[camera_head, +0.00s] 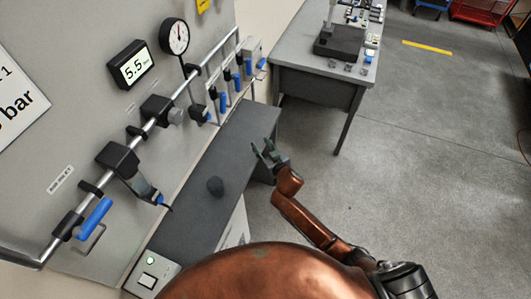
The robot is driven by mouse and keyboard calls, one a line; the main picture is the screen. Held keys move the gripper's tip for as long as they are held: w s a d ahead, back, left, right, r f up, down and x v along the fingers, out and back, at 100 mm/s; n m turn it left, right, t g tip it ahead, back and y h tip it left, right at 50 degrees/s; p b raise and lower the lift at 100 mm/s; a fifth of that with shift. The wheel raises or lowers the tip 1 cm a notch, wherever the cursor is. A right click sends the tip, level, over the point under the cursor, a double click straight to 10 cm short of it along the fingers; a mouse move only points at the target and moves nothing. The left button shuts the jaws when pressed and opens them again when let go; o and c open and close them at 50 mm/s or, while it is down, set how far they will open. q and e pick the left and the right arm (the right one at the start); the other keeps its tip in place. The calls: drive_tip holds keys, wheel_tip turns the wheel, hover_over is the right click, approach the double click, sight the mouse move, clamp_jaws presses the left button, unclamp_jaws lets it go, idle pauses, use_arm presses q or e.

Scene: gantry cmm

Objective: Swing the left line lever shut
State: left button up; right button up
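A row of blue levers hangs on small black valves at the far end of the metal pipe (213,54) on the wall panel. The leftmost lever of this row (211,93) is partly hard to make out; the lever beside it (222,102) hangs down. I cannot tell which lever is the left line one. My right gripper (266,149) is open and empty, by the bench's right edge and apart from the levers. My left gripper is not in view.
A gauge (175,37), a display (132,65) and a filter unit (119,160) are on the panel. A grey table (300,62) stands behind; open floor lies right.

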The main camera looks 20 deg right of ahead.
drive_tip(key=shift+g, duration=0.3)
drive_tip(key=shift+s+d+f, duration=0.15)
drive_tip(key=shift+d+f, duration=0.1)
drive_tip(key=shift+f, duration=0.5)
drive_tip(key=shift+s+d+f, duration=0.2)
drive_tip(key=shift+d+f, duration=0.05)
drive_tip(key=shift+f, duration=0.45)
drive_tip(key=shift+s+d+f, duration=0.15)
drive_tip(key=shift+d+f, duration=0.1)
drive_tip(key=shift+f, duration=0.5)
drive_tip(key=shift+c, duration=0.4)
